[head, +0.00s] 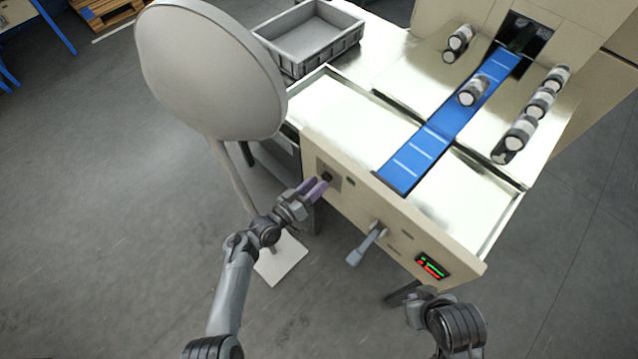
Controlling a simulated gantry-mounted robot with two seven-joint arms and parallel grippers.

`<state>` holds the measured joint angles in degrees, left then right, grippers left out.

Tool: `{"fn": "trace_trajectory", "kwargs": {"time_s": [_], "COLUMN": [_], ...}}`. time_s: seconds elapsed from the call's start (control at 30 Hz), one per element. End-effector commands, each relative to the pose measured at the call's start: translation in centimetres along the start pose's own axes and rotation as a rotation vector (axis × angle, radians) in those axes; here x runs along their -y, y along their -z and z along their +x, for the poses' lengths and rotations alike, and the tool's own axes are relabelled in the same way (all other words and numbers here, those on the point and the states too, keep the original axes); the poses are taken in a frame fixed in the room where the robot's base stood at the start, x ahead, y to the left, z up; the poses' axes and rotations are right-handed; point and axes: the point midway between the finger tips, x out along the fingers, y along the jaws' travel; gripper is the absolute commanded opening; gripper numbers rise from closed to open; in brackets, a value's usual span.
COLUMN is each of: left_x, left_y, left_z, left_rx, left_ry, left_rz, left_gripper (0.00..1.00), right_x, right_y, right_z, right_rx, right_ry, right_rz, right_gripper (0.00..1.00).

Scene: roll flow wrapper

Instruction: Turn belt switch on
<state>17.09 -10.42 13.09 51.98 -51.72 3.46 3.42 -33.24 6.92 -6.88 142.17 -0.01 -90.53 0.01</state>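The belt switch (327,176) is a small dark knob on a grey plate at the left end of the machine's beige front panel. My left gripper (324,186), with purple fingers, is right at the switch and partly covers it. I cannot tell whether the fingers touch it or how far they are apart. The blue belt (436,141) runs across the shiny table top with one roll (473,91) on it. My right gripper (418,308) is low at the right, below the panel, and its fingers are hardly visible.
A grey lever (366,244) sticks out from the middle of the panel, with a red and green display (432,265) to its right. A round-topped stand (212,72) is at the left. A grey crate (308,37) and several rolls (540,103) sit on the machine.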

Motion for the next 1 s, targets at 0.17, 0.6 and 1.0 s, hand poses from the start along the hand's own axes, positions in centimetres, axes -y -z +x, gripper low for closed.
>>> {"fn": "trace_trajectory", "kwargs": {"time_s": [0.17, 0.6, 1.0], "left_x": [0.1, 0.0, 0.0], "left_y": [-0.1, 0.0, 0.0], "left_z": [1.5, 1.9, 1.9], "left_rx": [-0.001, 0.0, 0.0], "left_ry": [0.0, 0.001, 0.001], "left_rz": [-0.001, 0.0, 0.001], "left_gripper": [0.39, 0.32, 0.0], "right_x": [0.1, 0.1, 0.0], "right_y": [-0.2, -0.2, -0.2], "right_z": [0.7, 0.7, 0.7], "right_rx": [0.0, 0.0, 0.001], "right_ry": [0.002, 0.003, -0.002], "right_rz": [0.003, 0.004, -0.003], "right_gripper": [0.0, 0.0, 0.0]}}
